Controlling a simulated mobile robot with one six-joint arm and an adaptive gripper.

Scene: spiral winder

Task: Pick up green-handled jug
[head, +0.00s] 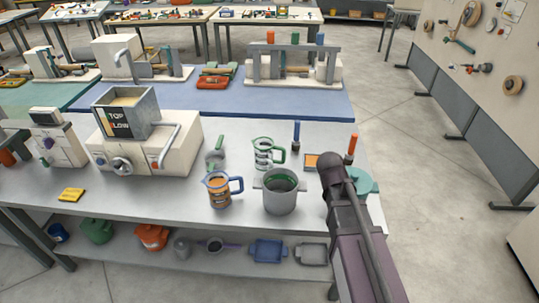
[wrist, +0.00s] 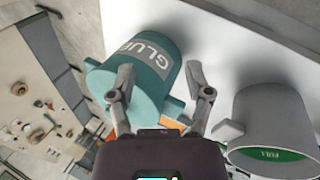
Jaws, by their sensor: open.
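The green-handled jug (head: 263,153) is a clear measuring jug with dark markings. It stands upright on the grey bench in the head view, behind the grey pot, with its green handle to the right. I do not see it in the wrist view. My gripper (wrist: 160,80) is open and empty in the wrist view. Its fingers point towards a teal pot marked GLUE (wrist: 150,68); whether they touch it I cannot tell. In the head view my arm hides the gripper and part of the teal pot (head: 366,182).
The grey pot (head: 281,196), with green inside, stands left of my arm; it also shows in the wrist view (wrist: 270,112). A blue-handled jug (head: 218,190) stands in front of the green-handled one. Brushes with blue (head: 296,134) and orange (head: 351,146) handles stand nearby.

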